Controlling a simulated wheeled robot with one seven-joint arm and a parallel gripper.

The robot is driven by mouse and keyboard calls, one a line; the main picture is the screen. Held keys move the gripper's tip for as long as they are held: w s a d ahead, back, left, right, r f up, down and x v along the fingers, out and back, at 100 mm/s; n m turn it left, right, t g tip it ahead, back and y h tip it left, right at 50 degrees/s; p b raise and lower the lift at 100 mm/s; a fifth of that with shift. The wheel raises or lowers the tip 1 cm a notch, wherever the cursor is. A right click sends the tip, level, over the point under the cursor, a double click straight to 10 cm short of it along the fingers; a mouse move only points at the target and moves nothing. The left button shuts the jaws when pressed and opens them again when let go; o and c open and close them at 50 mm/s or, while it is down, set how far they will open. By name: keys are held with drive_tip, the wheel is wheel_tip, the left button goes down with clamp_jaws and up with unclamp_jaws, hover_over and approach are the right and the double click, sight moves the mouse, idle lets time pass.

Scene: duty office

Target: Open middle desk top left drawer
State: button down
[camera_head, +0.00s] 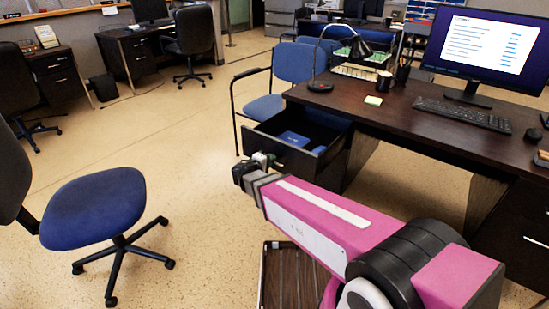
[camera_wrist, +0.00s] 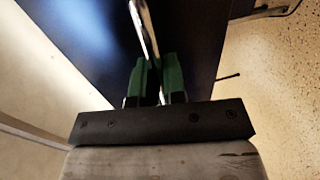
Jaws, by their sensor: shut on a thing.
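The desk's top left drawer (camera_head: 268,152) is pulled well out from the dark wood desk (camera_head: 340,101), and a blue item (camera_head: 293,138) lies inside it. My gripper (camera_head: 262,160) is at the drawer front on the end of my pink arm. In the wrist view my gripper's green fingers (camera_wrist: 158,82) are shut on a thin metal bar, the drawer handle (camera_wrist: 146,30). The dark drawer front (camera_wrist: 195,35) is right behind the handle. In the head view the handle is mostly hidden by my gripper.
A blue office chair (camera_head: 95,205) stands at the left, and a blue armchair (camera_head: 292,65) is behind the drawer. A lamp (camera_head: 320,85), keyboard (camera_head: 463,113) and monitor (camera_head: 485,45) are on the desk. The floor (camera_head: 190,125) left of the drawer is clear.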

drive_tip(key=shift+s+a, duration=0.1)
drive_tip(key=shift+s, duration=0.05)
drive_tip(key=c, duration=1.2)
unclamp_jaws()
drive_tip(key=v, duration=1)
drive_tip(key=shift+s+a, duration=0.25)
drive_tip(key=shift+a, duration=0.1)
